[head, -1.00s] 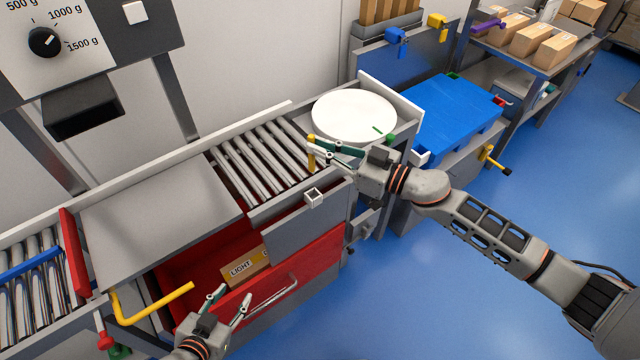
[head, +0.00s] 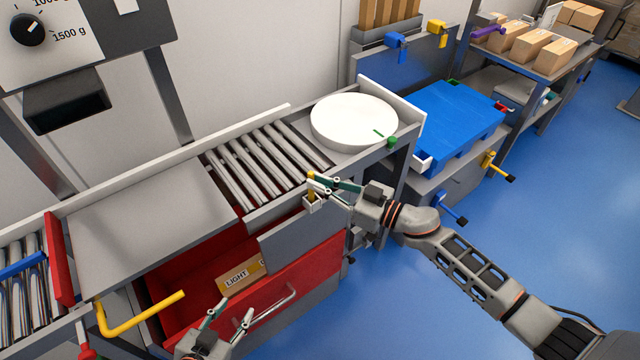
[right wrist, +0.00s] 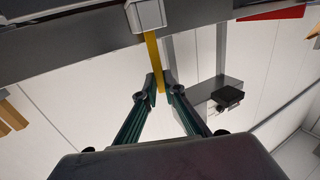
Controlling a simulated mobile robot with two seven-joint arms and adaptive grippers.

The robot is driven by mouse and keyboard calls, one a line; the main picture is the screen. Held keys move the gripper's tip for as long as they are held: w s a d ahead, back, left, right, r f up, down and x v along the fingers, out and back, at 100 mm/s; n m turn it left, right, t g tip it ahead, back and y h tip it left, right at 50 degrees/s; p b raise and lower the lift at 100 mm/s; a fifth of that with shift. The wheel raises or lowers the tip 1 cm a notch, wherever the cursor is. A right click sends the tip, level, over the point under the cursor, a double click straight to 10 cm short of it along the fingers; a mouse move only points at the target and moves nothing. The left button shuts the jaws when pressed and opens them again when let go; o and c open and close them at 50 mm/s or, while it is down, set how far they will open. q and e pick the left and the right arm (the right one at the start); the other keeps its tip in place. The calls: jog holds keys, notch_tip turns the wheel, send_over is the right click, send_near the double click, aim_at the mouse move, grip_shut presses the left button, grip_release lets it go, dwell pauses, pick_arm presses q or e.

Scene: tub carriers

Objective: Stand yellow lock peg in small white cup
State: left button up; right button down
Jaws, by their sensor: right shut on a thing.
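The yellow lock peg (head: 311,188) stands roughly upright between the fingertips of my right gripper (head: 316,184), which is shut on it. The small white cup (head: 311,206) is fixed at the front edge of the conveyor frame, directly below the peg. In the right wrist view the peg (right wrist: 153,55) runs from the fingers to the cup's rim (right wrist: 150,16). Its far end is hidden at the cup, and how deep it sits I cannot tell. My left gripper (head: 229,316) is open and empty in front of the red drawer.
The red drawer (head: 300,285) stands open with a "LIGHT" carton (head: 240,278) in it. A yellow bent handle (head: 140,310) juts out at left. The rollers (head: 262,165) and white turntable (head: 352,120) lie behind the cup.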

jog(key=shift+f, duration=0.45)
jog(key=c, duration=2.1)
grip_release()
jog(key=shift+c, duration=0.2)
jog(key=r+v, duration=0.1)
jog(key=v, duration=1.1)
